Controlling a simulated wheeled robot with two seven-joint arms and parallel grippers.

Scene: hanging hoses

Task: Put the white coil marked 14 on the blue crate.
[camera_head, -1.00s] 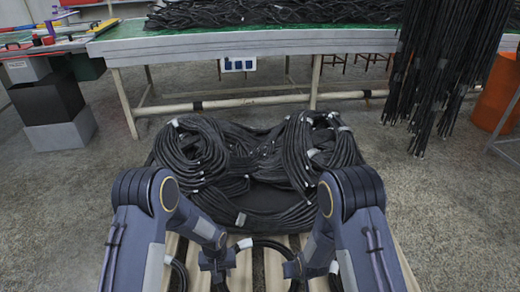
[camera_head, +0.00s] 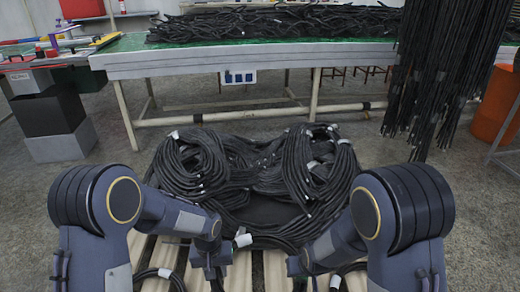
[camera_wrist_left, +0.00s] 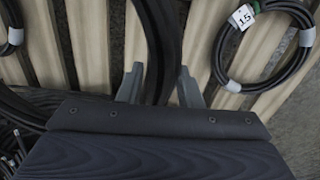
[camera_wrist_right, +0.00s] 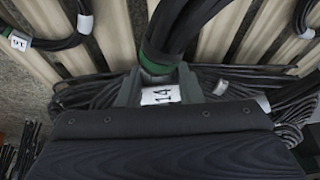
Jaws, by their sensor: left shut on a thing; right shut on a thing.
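The tag marked 14 (camera_wrist_right: 160,95) is white and sits between the fingers of my right gripper (camera_wrist_right: 160,88). The hose it marks (camera_wrist_right: 185,25) is black with a green band, not white. The right gripper is shut on it; in the head view this gripper (camera_head: 297,266) is low, right of centre. My left gripper (camera_head: 210,260) is low, left of centre. In the left wrist view, a thick black hose bundle (camera_wrist_left: 160,45) runs between its fingers; I cannot tell if it is the same coil. I see no clear blue crate.
Wooden slats (camera_head: 274,272) lie below the grippers, with a coil tagged 15 (camera_wrist_left: 225,50) on them. A large black hose pile (camera_head: 255,175) is just ahead. A green-topped table (camera_head: 270,60) stands behind, and hoses hang (camera_head: 440,80) at the right.

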